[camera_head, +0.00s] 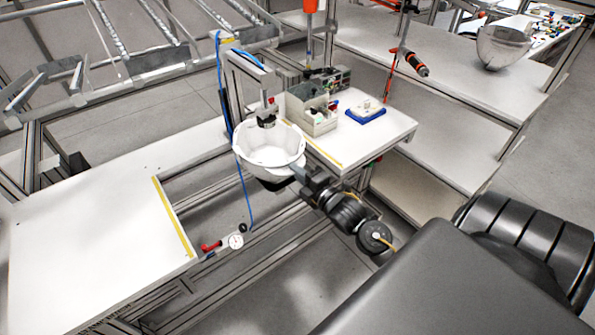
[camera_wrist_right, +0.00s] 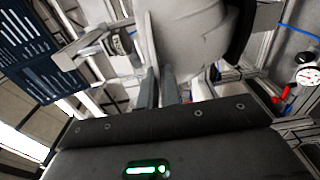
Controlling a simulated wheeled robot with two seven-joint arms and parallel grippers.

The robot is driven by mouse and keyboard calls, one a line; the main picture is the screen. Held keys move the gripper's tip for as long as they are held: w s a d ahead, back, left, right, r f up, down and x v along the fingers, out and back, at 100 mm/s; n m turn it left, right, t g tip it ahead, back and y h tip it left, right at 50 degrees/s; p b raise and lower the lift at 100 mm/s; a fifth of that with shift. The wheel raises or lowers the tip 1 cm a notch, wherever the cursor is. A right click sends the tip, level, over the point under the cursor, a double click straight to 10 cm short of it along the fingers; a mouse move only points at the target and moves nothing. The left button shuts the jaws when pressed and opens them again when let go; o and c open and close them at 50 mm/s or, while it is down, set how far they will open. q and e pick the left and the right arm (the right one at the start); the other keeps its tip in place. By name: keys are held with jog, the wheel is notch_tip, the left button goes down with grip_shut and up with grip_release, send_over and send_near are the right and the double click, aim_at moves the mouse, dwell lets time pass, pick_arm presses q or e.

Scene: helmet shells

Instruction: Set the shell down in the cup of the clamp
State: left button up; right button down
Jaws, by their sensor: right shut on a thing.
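The white bowl-like shell (camera_head: 268,150) is held open side up between the work tables. My right gripper (camera_head: 299,172) is shut on its near right rim. In the right wrist view, the gripper fingers (camera_wrist_right: 162,88) pinch the edge of the shell (camera_wrist_right: 190,35). The clamp (camera_head: 238,90) stands behind the shell, its pressing head (camera_head: 266,117) above the shell's opening. Below the shell a dark part, seemingly the cup (camera_head: 277,184), is mostly hidden; it also shows in the right wrist view (camera_wrist_right: 243,30). I cannot tell whether shell and cup touch. My left gripper is not in view.
A grey bin (camera_head: 316,116) and a blue-edged tray (camera_head: 365,113) stand on the table right of the clamp. A gauge with a red handle (camera_head: 212,246) is in front. The left table (camera_head: 90,250) is bare.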

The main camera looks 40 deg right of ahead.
jog(key=shift+f, duration=0.1)
dwell(0.6)
jog(key=c, duration=1.5)
grip_release()
jog(key=shift+f, duration=0.1)
jog(key=shift+s, duration=0.1)
jog(key=shift+s+d+b, duration=0.15)
jog(key=shift+s+b, duration=1.25)
jog(key=shift+s, duration=3.95)
